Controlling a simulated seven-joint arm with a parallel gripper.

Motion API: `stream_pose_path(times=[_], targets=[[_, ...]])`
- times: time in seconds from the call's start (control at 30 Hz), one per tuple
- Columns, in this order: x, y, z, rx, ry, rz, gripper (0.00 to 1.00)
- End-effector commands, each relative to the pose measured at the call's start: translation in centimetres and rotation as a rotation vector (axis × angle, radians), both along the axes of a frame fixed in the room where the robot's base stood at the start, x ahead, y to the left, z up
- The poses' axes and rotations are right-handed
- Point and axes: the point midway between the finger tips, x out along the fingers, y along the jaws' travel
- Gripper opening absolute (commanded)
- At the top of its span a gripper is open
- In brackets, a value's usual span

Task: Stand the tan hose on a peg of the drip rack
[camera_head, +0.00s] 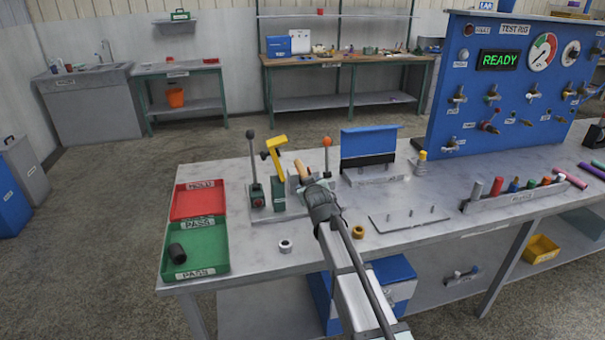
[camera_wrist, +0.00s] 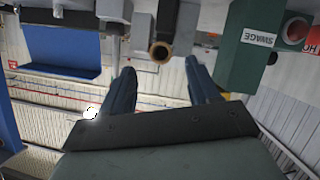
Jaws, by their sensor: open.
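A tan piece, which looks like the tan hose (camera_head: 301,169), stands slightly tilted at the bench fixture, just beyond my gripper (camera_head: 318,188); its lower part is hidden. In the wrist view my gripper (camera_wrist: 160,76) has its two dark fingers apart. A dark cylinder with a brownish open ring end (camera_wrist: 160,54) shows between the fingers, with no visible contact; I cannot tell whether it is the hose. The low grey plate with several short upright pegs, apparently the drip rack (camera_head: 409,218), lies to the right of my gripper, its pegs bare.
Green lever units (camera_head: 278,192) and a yellow-handled tool (camera_head: 273,150) stand left of my gripper. A blue-panelled stand (camera_head: 369,141) is behind. A holder (camera_head: 512,197) with coloured pieces is at right. Red (camera_head: 198,200) and green trays (camera_head: 203,234) are at left. Loose rings lie in front.

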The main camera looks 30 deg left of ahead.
Motion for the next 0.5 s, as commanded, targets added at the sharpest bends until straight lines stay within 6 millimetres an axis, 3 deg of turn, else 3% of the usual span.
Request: stream_pose_path(times=[0.5], targets=[[3.4,2.9,-1.7,0.000,0.000,0.000,0.61]])
